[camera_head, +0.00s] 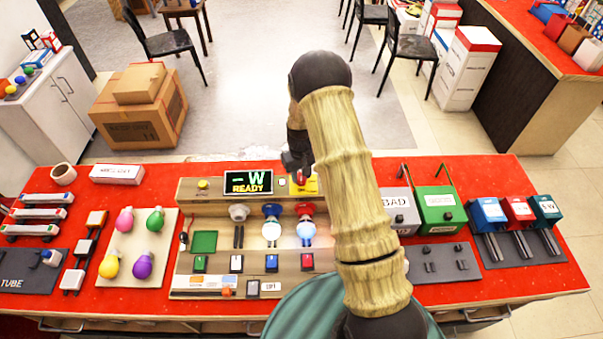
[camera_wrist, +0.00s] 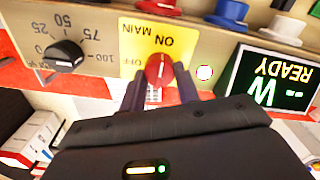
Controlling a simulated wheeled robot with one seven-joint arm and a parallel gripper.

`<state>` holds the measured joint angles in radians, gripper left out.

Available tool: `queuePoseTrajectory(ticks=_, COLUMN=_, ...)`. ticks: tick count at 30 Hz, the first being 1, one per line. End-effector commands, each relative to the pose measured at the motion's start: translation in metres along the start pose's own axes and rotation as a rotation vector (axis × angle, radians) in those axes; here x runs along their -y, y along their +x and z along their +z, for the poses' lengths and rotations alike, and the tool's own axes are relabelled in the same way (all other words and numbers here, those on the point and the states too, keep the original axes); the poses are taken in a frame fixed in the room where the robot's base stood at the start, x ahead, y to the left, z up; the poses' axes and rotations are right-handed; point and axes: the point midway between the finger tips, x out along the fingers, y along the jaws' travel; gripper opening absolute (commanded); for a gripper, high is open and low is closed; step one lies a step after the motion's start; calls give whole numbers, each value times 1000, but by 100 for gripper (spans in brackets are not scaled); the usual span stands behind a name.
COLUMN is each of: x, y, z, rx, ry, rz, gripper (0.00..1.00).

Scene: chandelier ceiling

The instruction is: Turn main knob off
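The main knob (camera_wrist: 159,70) is a red dial on a yellow plate (camera_wrist: 187,39) marked MAIN, ON and OFF. The lettering is upside down in the wrist view. The knob's pale mark points up in the picture, toward ON; OFF is at its left. My gripper (camera_wrist: 160,80) is open, with one dark finger on either side of the knob and visible gaps between. In the head view, my gripper (camera_head: 296,160) is over the yellow plate (camera_head: 309,184) at the back of the panel; my arm hides part of this, and the knob is not clear there.
A black dial (camera_wrist: 65,55) marked 50, 75 and 100 is left of the plate in the wrist view. A small lit button (camera_wrist: 204,72) and the READY display (camera_wrist: 270,83) are at its right. Bulbs stand in the panel (camera_head: 217,270) on the red table (camera_head: 490,178).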

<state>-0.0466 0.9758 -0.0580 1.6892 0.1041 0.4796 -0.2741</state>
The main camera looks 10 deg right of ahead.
Motion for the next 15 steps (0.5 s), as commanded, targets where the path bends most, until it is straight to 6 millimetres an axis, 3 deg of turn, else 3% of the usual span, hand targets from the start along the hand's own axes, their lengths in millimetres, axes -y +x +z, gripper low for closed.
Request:
queuePoseTrajectory(ticks=1, x=0, y=0, z=0, rx=0, ry=0, rz=0, gripper=20)
queuePoseTrajectory(ticks=3, x=0, y=0, z=0, rx=0, ry=0, rz=0, gripper=9)
queuePoseTrajectory(ticks=15, x=0, y=0, z=0, rx=-1, ry=-47, rz=-1, gripper=9)
